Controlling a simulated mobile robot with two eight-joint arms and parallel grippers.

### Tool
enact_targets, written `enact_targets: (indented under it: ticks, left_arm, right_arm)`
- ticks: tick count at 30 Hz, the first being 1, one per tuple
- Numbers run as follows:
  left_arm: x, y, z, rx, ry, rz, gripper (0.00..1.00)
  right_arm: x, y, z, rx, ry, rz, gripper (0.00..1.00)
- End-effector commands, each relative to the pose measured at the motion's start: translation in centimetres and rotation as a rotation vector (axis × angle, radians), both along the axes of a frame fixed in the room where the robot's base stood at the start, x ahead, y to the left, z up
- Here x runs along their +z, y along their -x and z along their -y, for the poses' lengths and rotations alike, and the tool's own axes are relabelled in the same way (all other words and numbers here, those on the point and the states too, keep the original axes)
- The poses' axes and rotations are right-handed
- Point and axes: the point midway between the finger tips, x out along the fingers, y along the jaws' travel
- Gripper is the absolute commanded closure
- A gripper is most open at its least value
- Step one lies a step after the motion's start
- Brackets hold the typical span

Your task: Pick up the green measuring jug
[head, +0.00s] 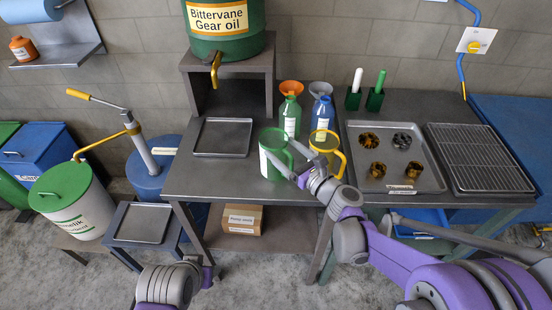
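The green measuring jug (271,157) stands upright on the grey bench, left of a yellow jug (327,142). It has a pale label on its left side and its handle on the right. My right gripper (294,161) reaches in from the lower right, at the handle side of the green jug. Its two fingers look apart, near the handle; I cannot tell whether they touch it. Part of my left arm shows at the bottom left, but its gripper fingers do not show.
A green bottle (290,118) with an orange funnel and a blue bottle (322,114) with a grey funnel stand behind the jugs. A tray of metal parts (432,168) lies to the right. An empty tray (223,138) lies to the left, below the gear oil drum (226,44).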

Motion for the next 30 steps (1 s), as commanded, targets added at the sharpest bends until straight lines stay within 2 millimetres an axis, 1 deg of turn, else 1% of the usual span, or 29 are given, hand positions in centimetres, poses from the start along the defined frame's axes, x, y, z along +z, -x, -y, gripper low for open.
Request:
enact_targets:
  ticks: [1,2,3,8,12,19,22,26,30]
  left_arm:
    - [0.0,0.0,0.0,0.0,0.0,0.0,0.5]
    - [0.0,0.0,0.0,0.0,0.0,0.0,0.5]
    - [0.0,0.0,0.0,0.0,0.0,0.0,0.5]
    - [0.0,0.0,0.0,0.0,0.0,0.0,0.5]
    - [0.0,0.0,0.0,0.0,0.0,0.0,0.5]
    - [0.0,0.0,0.0,0.0,0.0,0.0,0.5]
    - [0.2,0.0,0.0,0.0,0.0,0.001,0.5]
    - [0.6,-0.2,0.0,0.0,0.0,0.003,0.5]
    - [1.0,-0.3,0.0,0.0,0.0,0.005,0.5]
  right_arm:
    - [0.0,0.0,0.0,0.0,0.0,0.0,0.32]
    - [0.0,0.0,0.0,0.0,0.0,0.0,0.38]
    - [0.0,0.0,0.0,0.0,0.001,0.001,0.45]
    - [0.0,0.0,0.0,0.0,0.001,0.0,0.74]
    - [0.0,0.0,0.0,0.0,0.001,0.0,0.99]
    - [0.1,0.0,0.0,0.0,0.001,0.0,0.99]
    - [0.9,0.0,0.0,0.0,0.001,0.0,0.99]
    - [3.2,0.0,0.0,0.0,0.001,0.001,0.99]
    - [6.2,0.0,0.0,0.0,0.001,0.001,1.0]
